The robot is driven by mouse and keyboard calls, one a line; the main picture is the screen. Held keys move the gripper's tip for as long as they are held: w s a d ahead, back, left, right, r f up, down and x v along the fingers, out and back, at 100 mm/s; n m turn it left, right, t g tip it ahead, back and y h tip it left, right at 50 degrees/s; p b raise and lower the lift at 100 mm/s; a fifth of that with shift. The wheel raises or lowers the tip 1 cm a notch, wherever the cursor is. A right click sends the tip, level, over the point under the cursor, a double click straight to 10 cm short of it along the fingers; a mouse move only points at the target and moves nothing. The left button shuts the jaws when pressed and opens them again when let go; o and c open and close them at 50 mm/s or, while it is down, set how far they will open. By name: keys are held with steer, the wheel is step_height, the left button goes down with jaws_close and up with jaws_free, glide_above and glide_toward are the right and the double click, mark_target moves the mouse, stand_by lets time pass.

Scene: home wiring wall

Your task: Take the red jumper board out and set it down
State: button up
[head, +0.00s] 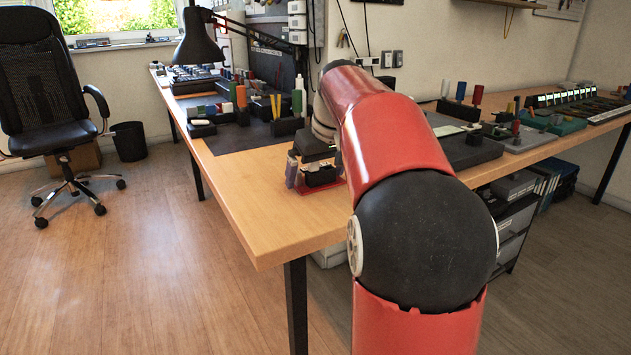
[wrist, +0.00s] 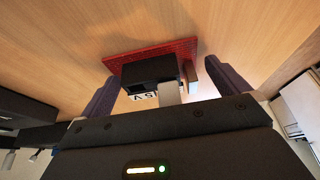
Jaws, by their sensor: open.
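The red jumper board (wrist: 127,66) shows in the wrist view as a flat red plate with a black block (wrist: 150,72) on it. In the head view the board (head: 318,188) appears to lie on the bare wood near the table's front edge. My gripper (wrist: 162,73) is open, with one dark finger on each side of the block and visible gaps between. It also shows in the head view (head: 315,174), over the board. My arm hides part of that area.
The wooden table (head: 240,190) is clear in front and left of the board. A dark mat (head: 235,138) with several small parts lies behind. A dark case (head: 470,148) stands to the right. A black desk lamp (head: 198,40) is at the back.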

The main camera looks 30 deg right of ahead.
steer(key=c, duration=1)
steer(key=shift+r, duration=0.15)
